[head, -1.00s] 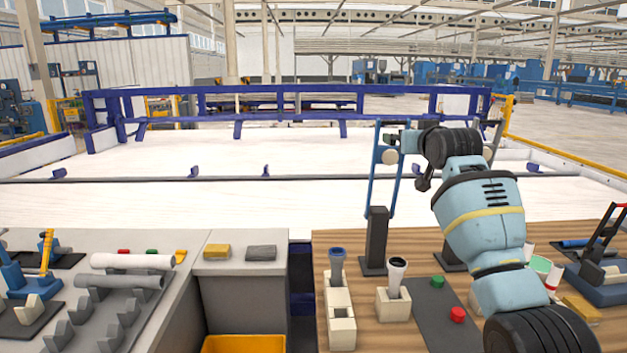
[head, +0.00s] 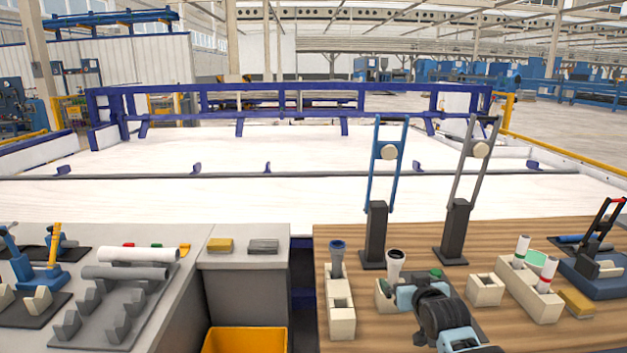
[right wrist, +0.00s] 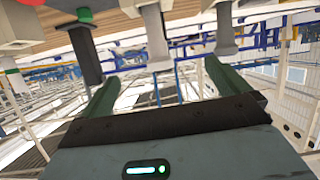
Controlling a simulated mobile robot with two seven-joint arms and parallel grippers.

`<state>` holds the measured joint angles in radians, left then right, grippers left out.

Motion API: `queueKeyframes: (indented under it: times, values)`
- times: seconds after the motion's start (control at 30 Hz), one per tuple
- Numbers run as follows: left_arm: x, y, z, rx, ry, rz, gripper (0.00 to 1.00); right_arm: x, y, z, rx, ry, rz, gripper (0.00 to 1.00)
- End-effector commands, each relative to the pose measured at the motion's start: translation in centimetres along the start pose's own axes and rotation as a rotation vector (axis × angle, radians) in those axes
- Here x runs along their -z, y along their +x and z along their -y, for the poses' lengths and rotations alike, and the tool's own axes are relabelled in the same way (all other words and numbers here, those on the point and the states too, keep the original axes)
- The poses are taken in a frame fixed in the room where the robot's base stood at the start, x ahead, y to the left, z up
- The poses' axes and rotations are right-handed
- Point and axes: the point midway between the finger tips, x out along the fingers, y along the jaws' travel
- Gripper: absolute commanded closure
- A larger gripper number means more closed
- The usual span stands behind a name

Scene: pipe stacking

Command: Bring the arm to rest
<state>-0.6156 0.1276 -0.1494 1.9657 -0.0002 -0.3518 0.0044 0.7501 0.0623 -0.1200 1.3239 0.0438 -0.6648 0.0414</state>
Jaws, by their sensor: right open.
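My right arm (head: 437,315) is low at the bottom right in the head view, over the front of the wooden worktop (head: 470,270). My left arm and left gripper are not in view.
Two upright stands, one blue (head: 376,235) and one grey (head: 454,228), rise behind my right arm. A small block (head: 485,289) and a holder with marked tubes (head: 530,290) stand to its right. A yellow bin (head: 245,341) sits at front centre.

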Motion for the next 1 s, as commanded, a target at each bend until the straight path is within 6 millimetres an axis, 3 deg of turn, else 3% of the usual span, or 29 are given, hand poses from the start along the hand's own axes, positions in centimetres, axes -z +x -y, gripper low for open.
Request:
queueKeyframes:
  times: [0.03, 0.2, 0.37, 0.5, 0.8, 1.0]
  values:
    - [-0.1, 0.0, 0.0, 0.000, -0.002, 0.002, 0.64, -3.6, -0.8, 0.3, 0.004, -0.004, 0.026, 0.00]
    - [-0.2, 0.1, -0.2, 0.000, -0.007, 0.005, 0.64, -13.1, -4.1, 1.3, 0.020, -0.015, 0.090, 0.00]
    - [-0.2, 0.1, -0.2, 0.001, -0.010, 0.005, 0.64, -21.2, -8.5, 2.3, 0.038, -0.023, 0.151, 0.00]
    - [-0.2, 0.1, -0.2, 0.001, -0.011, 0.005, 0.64, -27.4, -13.3, 3.2, 0.056, -0.027, 0.203, 0.00]
    - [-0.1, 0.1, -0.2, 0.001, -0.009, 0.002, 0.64, -37.5, -25.5, 5.3, 0.098, -0.025, 0.316, 0.00]
    - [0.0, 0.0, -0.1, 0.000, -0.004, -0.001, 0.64, -41.0, -33.2, 6.4, 0.123, -0.019, 0.378, 0.00]
